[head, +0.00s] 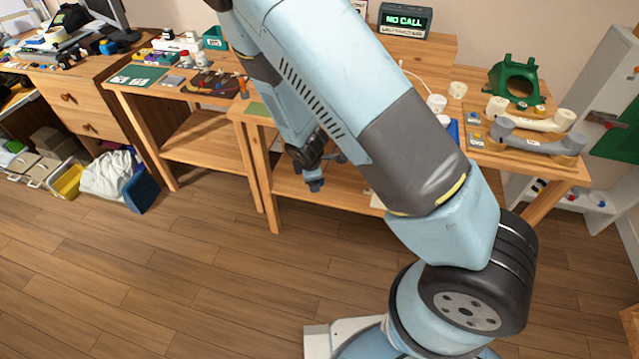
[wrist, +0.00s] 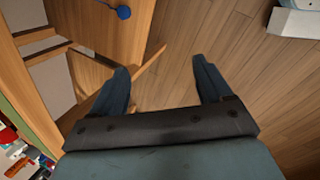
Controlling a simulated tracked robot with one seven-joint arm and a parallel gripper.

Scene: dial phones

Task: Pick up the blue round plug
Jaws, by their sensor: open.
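In the wrist view, a small round blue piece, which looks like the blue round plug (wrist: 123,12), lies on a wooden surface near the top edge. A short dark line, perhaps a cord, runs from it to the left. My gripper (wrist: 163,78) is open and empty, with its dark fingers wide apart. The blue piece is beyond the left fingertip, apart from it. In the head view my gripper (head: 315,186) hangs in front of the right workbench, below its top. I cannot make out the plug for certain in the head view; my arm hides part of the bench.
The right workbench (head: 560,165) carries phone handsets (head: 538,138), a green phone housing (head: 514,80) and white cups. A "NO CALL" display (head: 404,20) stands behind. Another bench (head: 205,155) stands to the left. A yellow bin (head: 68,182) is on the floor, which is otherwise mostly clear.

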